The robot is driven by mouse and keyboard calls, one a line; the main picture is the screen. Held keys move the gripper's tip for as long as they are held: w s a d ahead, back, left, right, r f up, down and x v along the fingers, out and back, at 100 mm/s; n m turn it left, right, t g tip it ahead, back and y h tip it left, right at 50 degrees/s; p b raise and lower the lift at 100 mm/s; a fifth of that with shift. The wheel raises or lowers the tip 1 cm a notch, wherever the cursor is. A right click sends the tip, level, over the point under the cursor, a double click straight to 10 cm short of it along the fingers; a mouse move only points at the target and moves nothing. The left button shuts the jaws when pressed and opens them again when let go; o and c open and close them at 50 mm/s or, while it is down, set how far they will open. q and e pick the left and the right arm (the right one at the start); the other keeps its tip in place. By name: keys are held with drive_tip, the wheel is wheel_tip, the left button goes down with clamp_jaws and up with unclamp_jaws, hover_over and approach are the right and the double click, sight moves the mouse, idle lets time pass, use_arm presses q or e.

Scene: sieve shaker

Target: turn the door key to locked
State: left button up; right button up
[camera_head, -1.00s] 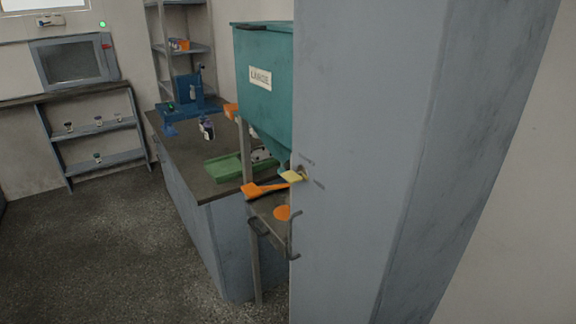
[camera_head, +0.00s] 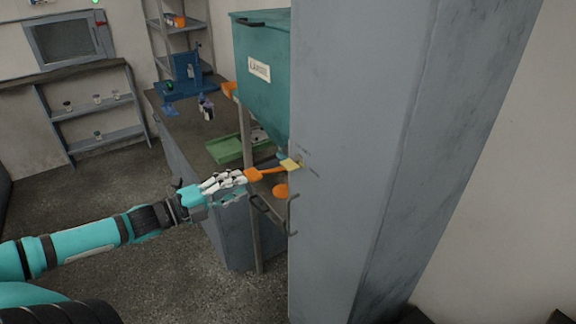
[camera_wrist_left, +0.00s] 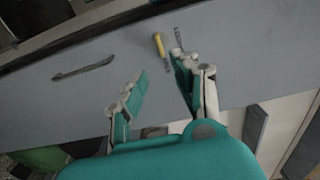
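The door key (camera_head: 290,165) is a yellow tab on the grey-blue cabinet door (camera_head: 335,200), near the door's left edge. Short dark marks sit beside it, too small to read. The key also shows in the left wrist view (camera_wrist_left: 159,44), just beyond the fingertips. My left gripper (camera_head: 232,178) is left of the key in the head view, in front of the bench. In the wrist view my left gripper (camera_wrist_left: 155,70) has its fingers apart with nothing between them, facing the door. My right gripper is not in view.
A dark door handle (camera_head: 292,213) is below the key; it also shows in the wrist view (camera_wrist_left: 83,67). An orange handle (camera_head: 263,173) shows close to my left fingers. A teal hopper (camera_head: 262,95) and green tray (camera_head: 226,148) are behind. The floor at left is open.

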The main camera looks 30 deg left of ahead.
use_arm(q)
drive_tip(key=b, duration=0.2)
approach(284, 166)
drive_tip(key=w, duration=0.2)
drive_tip(key=shift+d+b+x, duration=0.15)
drive_tip(key=shift+x, duration=0.85)
drive_tip(key=shift+d+b+x, duration=0.15)
drive_tip(key=shift+x, duration=0.85)
drive_tip(key=shift+p+x, duration=0.45)
drive_tip(key=shift+x, duration=2.2)
drive_tip(key=shift+d+f, duration=0.1)
drive_tip(key=shift+f, duration=0.15)
clamp_jaws()
